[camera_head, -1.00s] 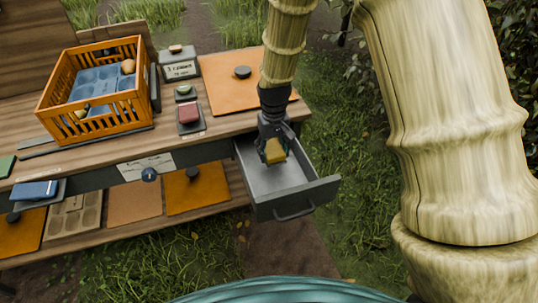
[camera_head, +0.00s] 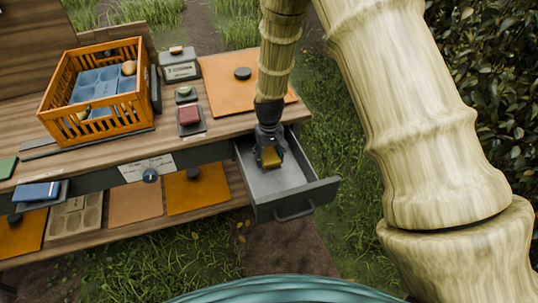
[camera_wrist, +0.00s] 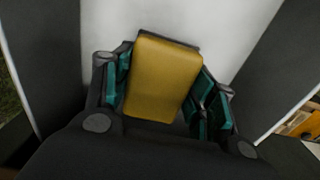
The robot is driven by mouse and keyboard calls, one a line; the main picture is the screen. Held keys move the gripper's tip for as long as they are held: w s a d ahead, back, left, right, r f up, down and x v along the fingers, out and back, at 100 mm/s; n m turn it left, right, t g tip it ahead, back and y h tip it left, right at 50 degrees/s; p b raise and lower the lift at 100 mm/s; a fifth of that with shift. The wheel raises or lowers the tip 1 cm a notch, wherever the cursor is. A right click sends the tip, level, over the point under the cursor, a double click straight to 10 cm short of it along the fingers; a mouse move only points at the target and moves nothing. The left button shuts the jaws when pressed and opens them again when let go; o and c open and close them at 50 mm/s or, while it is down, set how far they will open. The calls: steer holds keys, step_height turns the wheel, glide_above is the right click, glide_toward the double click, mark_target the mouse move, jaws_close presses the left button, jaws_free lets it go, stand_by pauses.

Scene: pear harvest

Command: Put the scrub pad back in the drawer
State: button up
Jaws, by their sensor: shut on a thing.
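The scrub pad (camera_head: 270,157) is a small yellow block with a dark edge. It also shows large in the wrist view (camera_wrist: 161,78), between the green-padded fingers. My gripper (camera_head: 269,153) is shut on it and points down inside the open drawer; it also shows in the wrist view (camera_wrist: 165,95). The drawer (camera_head: 315,194) is grey, pulled out from under the right end of the table, with a handle on its front. In the wrist view the pale drawer floor (camera_wrist: 225,30) lies behind the pad. I cannot tell whether the pad touches the floor.
An orange crate (camera_head: 75,133) with a blue tray and fruit stands on the table at left. A red block (camera_head: 189,114) on a dark plate and an orange board (camera_head: 222,89) lie near the drawer. A lower shelf holds more boards. Grass lies right of the drawer.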

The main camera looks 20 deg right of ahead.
mark_target(269, 155)
steer(key=shift+f, duration=0.1)
steer(key=o, duration=1)
step_height(269, 155, up, 12)
steer(key=shift+r+b, duration=0.15)
steer(key=shift+b, duration=0.25)
stand_by(0.3)
